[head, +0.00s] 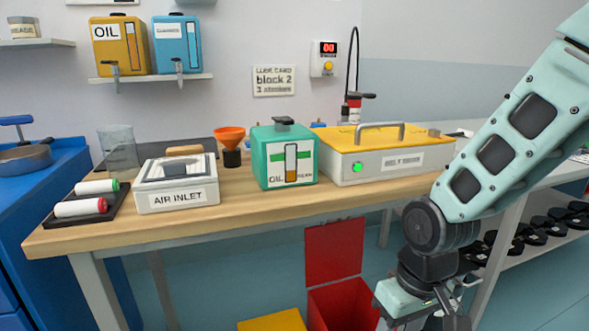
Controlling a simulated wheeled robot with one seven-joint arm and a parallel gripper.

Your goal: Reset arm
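My arm comes in from the upper right in the head view, in pale teal links, and bends down at a dark joint. My gripper (437,314) hangs low at the bottom edge, in front of the workbench (130,228) and to the right of an open red bin (345,307). Its fingers are cut off or too small to make out, so I cannot tell whether it is open or shut, or whether it holds anything.
The bench carries an AIR INLET box (178,197), a green oil can (285,159), an orange funnel (229,138) and a yellow-lidded machine (372,150) with a green light. A yellow box (272,321) is below. Shelves with black parts (535,228) stand right.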

